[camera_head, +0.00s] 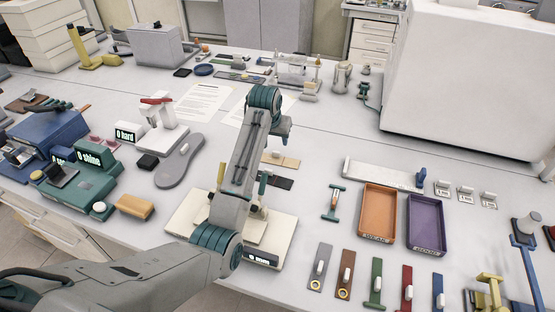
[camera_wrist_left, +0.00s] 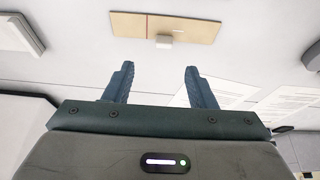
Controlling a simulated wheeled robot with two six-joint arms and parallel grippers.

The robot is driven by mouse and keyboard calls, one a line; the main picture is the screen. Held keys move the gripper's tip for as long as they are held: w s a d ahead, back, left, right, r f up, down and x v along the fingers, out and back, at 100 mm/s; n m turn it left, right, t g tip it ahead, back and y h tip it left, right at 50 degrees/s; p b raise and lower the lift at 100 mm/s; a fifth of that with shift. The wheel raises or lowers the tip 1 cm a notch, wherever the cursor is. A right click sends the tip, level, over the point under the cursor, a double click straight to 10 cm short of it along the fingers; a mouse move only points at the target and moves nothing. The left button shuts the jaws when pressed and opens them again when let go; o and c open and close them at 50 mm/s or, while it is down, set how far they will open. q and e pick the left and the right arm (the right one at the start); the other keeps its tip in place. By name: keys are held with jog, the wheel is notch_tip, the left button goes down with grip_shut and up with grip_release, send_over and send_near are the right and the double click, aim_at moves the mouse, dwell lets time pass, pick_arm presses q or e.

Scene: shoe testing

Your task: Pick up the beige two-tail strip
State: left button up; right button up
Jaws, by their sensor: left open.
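A beige strip (camera_head: 284,161) with a small white block on it lies flat on the table, just right of my left arm in the head view. In the left wrist view the beige strip (camera_wrist_left: 185,28) lies crosswise at the top, with the white block at its lower edge. Its tails are not clear to see. My left gripper (camera_wrist_left: 158,67) is open and empty; its two blue fingers point toward the strip and stand apart from it. In the head view the fingers are mostly hidden by the arm. My right gripper is not in view.
A black strip (camera_head: 279,182) lies just in front of the beige one, near a cream stand (camera_head: 282,222). An orange tray (camera_head: 379,213) and a purple tray (camera_head: 425,225) stand to the right. Several coloured strips line the front edge. Papers (camera_head: 202,102) lie behind.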

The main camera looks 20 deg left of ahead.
aim_at(276, 152)
pick_arm(q)
jog(key=p+x, duration=0.1)
jog(key=x, duration=0.2)
jog(key=shift+s+f, duration=0.1)
jog(key=shift+f, duration=0.05)
jog(key=shift+a+f, duration=0.1)
jog(key=shift+f, duration=0.15)
jog(key=x, duration=0.1)
jog(key=p+x, duration=0.1)
jog(key=x, duration=0.1)
jog(key=p+x, duration=0.1)
jog(key=shift+w+a+f, duration=0.15)
jog(key=shift+w+a, duration=0.1)
jog(key=shift+w, duration=0.1)
jog(key=shift+w+f, duration=0.1)
jog(key=shift+f, duration=0.2)
jog(key=shift+w+f+p, duration=0.1)
jog(key=shift+f+p, duration=0.1)
jog(key=shift+p, duration=0.1)
jog(key=shift+c, duration=0.2)
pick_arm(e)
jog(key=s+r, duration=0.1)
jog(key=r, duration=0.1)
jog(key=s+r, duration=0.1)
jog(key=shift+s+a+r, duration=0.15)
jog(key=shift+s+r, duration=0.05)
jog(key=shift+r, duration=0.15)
